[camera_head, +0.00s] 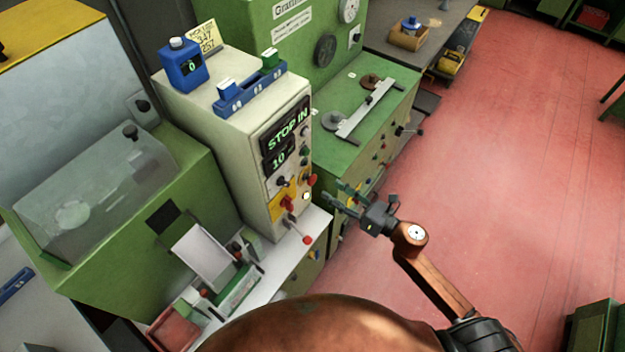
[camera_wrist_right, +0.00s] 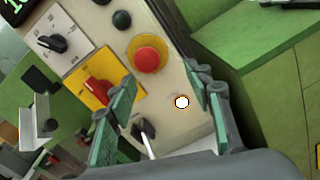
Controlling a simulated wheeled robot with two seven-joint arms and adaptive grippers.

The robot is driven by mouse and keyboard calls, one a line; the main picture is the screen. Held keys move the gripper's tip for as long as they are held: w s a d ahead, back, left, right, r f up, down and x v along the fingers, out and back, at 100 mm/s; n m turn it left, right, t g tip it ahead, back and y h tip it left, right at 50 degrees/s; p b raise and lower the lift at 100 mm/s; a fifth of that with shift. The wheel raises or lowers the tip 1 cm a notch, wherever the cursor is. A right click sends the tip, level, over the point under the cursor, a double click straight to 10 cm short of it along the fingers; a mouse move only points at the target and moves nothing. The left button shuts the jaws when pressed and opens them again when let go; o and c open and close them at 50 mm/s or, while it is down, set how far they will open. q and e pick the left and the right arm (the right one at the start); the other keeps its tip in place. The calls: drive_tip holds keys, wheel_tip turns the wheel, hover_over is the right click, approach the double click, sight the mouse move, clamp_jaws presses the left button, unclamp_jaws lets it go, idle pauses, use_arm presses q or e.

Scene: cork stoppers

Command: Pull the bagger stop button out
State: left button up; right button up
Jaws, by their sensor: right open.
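The stop button is a round red mushroom head (camera_wrist_right: 148,60) on a yellow ring in the right wrist view. It sits on the cream control panel (camera_wrist_right: 175,85). In the head view the red button (camera_head: 312,180) shows near the panel's right edge. Whether it is pressed in or out I cannot tell. My right gripper (camera_head: 335,193) is open and empty, just right of the panel, apart from the button. In the wrist view its green-padded fingers (camera_wrist_right: 160,74) are spread wide, with the button ahead between and slightly beyond their tips. My left gripper is not in view.
A red rotary switch (camera_wrist_right: 97,88) on a yellow plate, a black selector (camera_wrist_right: 52,43) and a white lit button (camera_wrist_right: 181,102) are close to the button. A lever with a red knob (camera_head: 307,240) juts out below. A display (camera_head: 287,127) reads "STOP IN". Red floor (camera_head: 500,170) is clear at right.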

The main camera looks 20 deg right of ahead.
sight(314, 181)
drive_tip(key=shift+n+y, duration=0.3)
drive_tip(key=shift+n, duration=0.3)
drive_tip(key=w+a, duration=0.1)
drive_tip(key=w+a+r, duration=0.1)
drive_tip(key=w+a, duration=0.2)
drive_tip(key=a, duration=0.1)
drive_tip(key=shift+w+r, duration=0.2)
drive_tip(key=shift+r, duration=0.05)
drive_tip(key=shift+w+a, duration=0.45)
drive_tip(key=shift+w, duration=0.15)
drive_tip(key=shift+c, duration=0.3)
clamp_jaws()
